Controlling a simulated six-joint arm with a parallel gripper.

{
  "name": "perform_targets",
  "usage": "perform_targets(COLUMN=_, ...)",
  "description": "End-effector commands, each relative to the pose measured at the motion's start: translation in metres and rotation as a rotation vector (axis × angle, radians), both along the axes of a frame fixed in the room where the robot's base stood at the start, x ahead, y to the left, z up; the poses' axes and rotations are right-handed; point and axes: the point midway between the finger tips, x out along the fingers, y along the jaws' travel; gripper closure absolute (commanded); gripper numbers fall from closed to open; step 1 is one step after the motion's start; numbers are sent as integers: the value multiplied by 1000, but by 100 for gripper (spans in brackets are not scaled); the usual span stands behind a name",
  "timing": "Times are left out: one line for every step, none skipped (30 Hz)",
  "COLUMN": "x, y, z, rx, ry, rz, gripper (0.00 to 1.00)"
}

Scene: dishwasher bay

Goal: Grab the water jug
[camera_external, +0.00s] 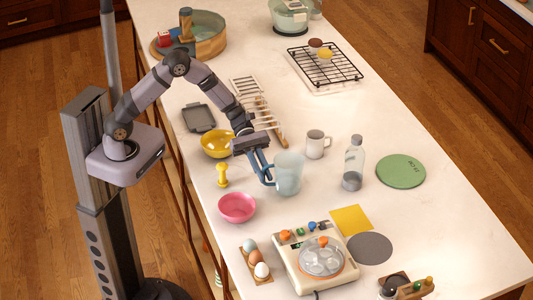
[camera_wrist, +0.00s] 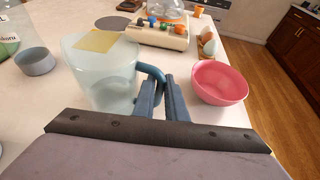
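The water jug (camera_external: 288,174) is a pale, translucent jug with a blue handle, standing upright on the white counter. In the wrist view the jug (camera_wrist: 103,72) is left of centre, with its handle on the right side. My gripper (camera_external: 262,166) is at the handle, on the jug's left side in the external view. In the wrist view the two blue-grey fingers of my gripper (camera_wrist: 160,84) are close together with the handle between them. They look shut on it, though part of the contact is hidden.
A pink bowl (camera_external: 237,207) and a yellow bowl (camera_external: 217,144) are near the gripper. A light mug (camera_external: 315,144) and a clear bottle (camera_external: 353,163) stand right of the jug. A cream appliance (camera_external: 315,260) sits in front. The counter's right side is mostly clear.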

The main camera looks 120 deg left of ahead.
Motion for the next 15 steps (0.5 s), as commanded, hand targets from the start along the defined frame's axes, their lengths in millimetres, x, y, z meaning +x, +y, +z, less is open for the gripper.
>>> perform_targets(x=0, y=0, z=1, rx=0, ry=-3, rz=0, gripper=100)
perform_targets(x=0, y=0, z=1, rx=0, ry=-3, rz=0, gripper=100)
perform_targets(x=1, y=0, z=1, rx=1, ry=-4, rz=0, gripper=100)
perform_targets(x=1, y=0, z=1, rx=1, ry=-4, rz=0, gripper=100)
perform_targets(x=1, y=0, z=3, rx=2, ry=-7, rz=0, gripper=100)
perform_targets(x=1, y=1, z=3, rx=2, ry=-7, rz=0, gripper=100)
perform_targets(x=1, y=1, z=3, rx=2, ry=-7, rz=0, gripper=100)
perform_targets(x=1, y=1, z=3, rx=2, ry=-7, rz=0, gripper=100)
perform_targets(x=1, y=1, z=3, rx=2, ry=-7, rz=0, gripper=100)
perform_targets(x=1, y=1, z=3, rx=2, ry=-7, rz=0, gripper=100)
perform_targets(x=1, y=1, z=2, rx=2, ry=-7, rz=0, gripper=100)
perform_targets(x=1, y=1, z=3, rx=2, ry=-7, rz=0, gripper=100)
perform_targets(x=1, y=1, z=3, rx=2, ry=-7, rz=0, gripper=100)
perform_targets(x=1, y=1, z=3, rx=2, ry=-7, rz=0, gripper=100)
perform_targets(x=1, y=1, z=3, rx=2, ry=-7, rz=0, gripper=100)
